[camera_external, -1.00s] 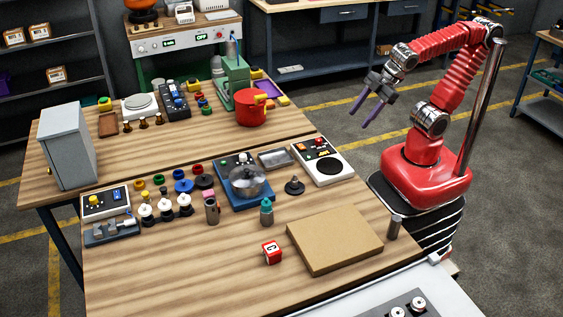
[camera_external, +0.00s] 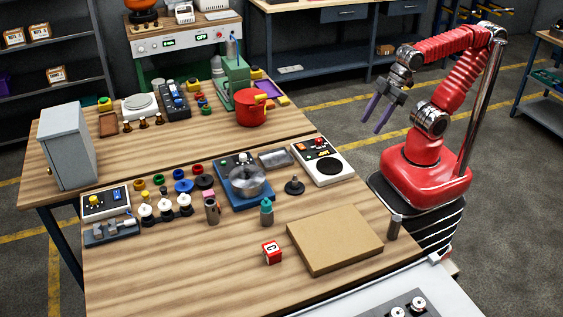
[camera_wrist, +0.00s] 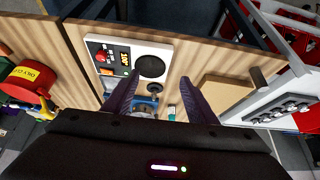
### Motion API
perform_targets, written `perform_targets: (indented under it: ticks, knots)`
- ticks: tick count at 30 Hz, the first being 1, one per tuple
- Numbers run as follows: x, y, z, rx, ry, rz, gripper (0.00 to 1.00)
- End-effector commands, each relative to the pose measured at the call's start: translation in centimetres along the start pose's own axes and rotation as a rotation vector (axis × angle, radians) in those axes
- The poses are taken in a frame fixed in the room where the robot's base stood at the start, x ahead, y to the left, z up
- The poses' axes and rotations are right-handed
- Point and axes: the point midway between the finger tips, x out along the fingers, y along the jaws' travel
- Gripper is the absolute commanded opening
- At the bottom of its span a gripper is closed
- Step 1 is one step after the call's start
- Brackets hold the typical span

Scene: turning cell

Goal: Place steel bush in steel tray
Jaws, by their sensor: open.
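My gripper (camera_external: 370,124) is open and empty, raised in the air to the right of the bench. Its two purple fingers also show in the wrist view (camera_wrist: 158,84). A small grey metal tray (camera_external: 275,159), which looks like the steel tray, lies on the bench between the blue-based pot device and the white panel. I see nothing in it. My gripper is far from both.
The white panel (camera_external: 332,178) with a dark disc, a dark knobbed piece (camera_external: 294,186), a teal-capped bottle (camera_external: 266,214), a red cube (camera_external: 271,252) and a brown board (camera_external: 334,241) occupy the near bench. A metal post (camera_external: 395,227) stands at its right edge.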

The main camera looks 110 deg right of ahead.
Motion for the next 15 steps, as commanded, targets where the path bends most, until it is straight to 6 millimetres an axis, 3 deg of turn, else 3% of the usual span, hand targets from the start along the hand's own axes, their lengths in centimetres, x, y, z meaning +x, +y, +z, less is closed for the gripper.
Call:
perform_targets:
  ticks: [15]
  knots:
    - [4.7, -4.2, -13.5, -0.027, 0.192, -0.118, 0.52]
